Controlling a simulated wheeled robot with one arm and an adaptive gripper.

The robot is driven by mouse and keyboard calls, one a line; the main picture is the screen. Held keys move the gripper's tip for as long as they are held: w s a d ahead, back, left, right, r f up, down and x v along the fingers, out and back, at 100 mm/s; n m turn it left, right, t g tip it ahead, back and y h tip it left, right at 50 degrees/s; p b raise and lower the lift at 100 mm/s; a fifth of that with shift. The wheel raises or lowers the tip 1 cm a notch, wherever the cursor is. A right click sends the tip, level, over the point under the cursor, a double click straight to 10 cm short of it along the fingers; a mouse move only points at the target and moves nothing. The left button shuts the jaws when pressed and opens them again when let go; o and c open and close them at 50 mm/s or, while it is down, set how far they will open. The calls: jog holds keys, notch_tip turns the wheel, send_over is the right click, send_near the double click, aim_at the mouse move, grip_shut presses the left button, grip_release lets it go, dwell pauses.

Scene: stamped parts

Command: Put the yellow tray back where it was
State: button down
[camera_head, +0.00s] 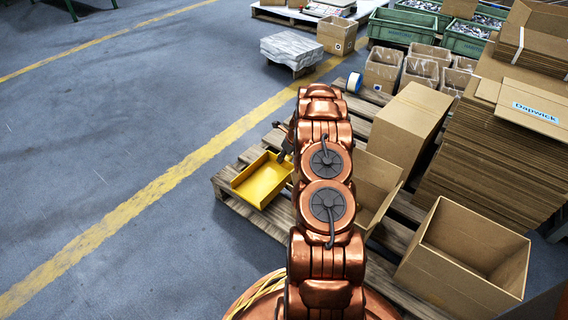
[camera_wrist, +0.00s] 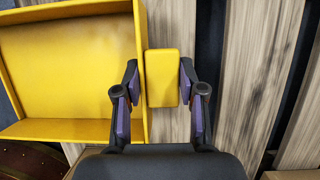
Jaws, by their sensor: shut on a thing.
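The yellow tray (camera_head: 262,181) is a shallow open box over the wooden pallet, left of my arm in the head view. In the wrist view the tray (camera_wrist: 70,65) fills the upper left and looks empty. A yellow block (camera_wrist: 163,78) at its right wall sits between my fingers. My gripper (camera_wrist: 160,82) is shut on the tray at this side. In the head view my gripper (camera_head: 286,150) is small and partly hidden by my arm at the tray's upper right edge. I cannot tell whether the tray touches the pallet.
The wooden pallet (camera_head: 239,207) runs under several cardboard boxes, including a tall closed box (camera_head: 410,125) and an open box (camera_head: 465,262). A blue-and-white roll (camera_head: 354,82) lies behind. Flattened cardboard (camera_head: 485,165) is stacked at right. The floor left of the pallet is clear past a yellow line.

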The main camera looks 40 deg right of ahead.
notch_tip(320, 180, down, 4)
jog(key=shift+a+r+b, duration=0.1)
jog(key=shift+r+b, duration=0.1)
jog(key=shift+b, duration=0.65)
jog(key=shift+r, duration=0.1)
jog(key=c, duration=0.7)
grip_release()
